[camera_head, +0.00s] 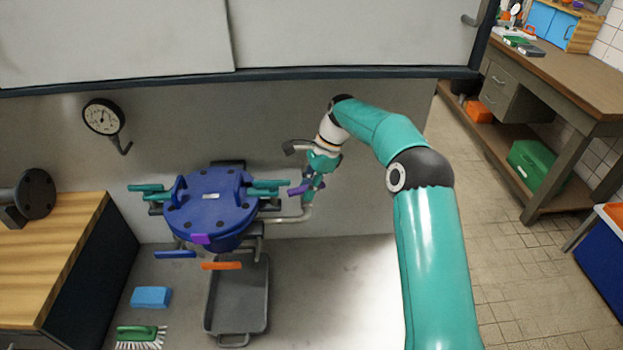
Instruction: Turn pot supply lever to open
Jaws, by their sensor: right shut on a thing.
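A blue lidded pot (212,205) is mounted at the wall, with a pipe (290,217) running from its right side. A purple lever (299,189) shows at the upright part of that pipe; no label tells whether it is the pot supply lever. My right gripper (311,184) points down at this lever and is shut on it, though the fingers and pipe overlap and the exact contact is small and partly hidden. The lever points left and slightly down. My left gripper is not in view.
Teal handles (146,188) stick out from the pot, with a blue handle (175,254) and an orange handle (222,266) below. A grey tray (238,300), blue sponge (151,297) and green brush (141,333) lie below. A gauge (103,117) hangs upper left.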

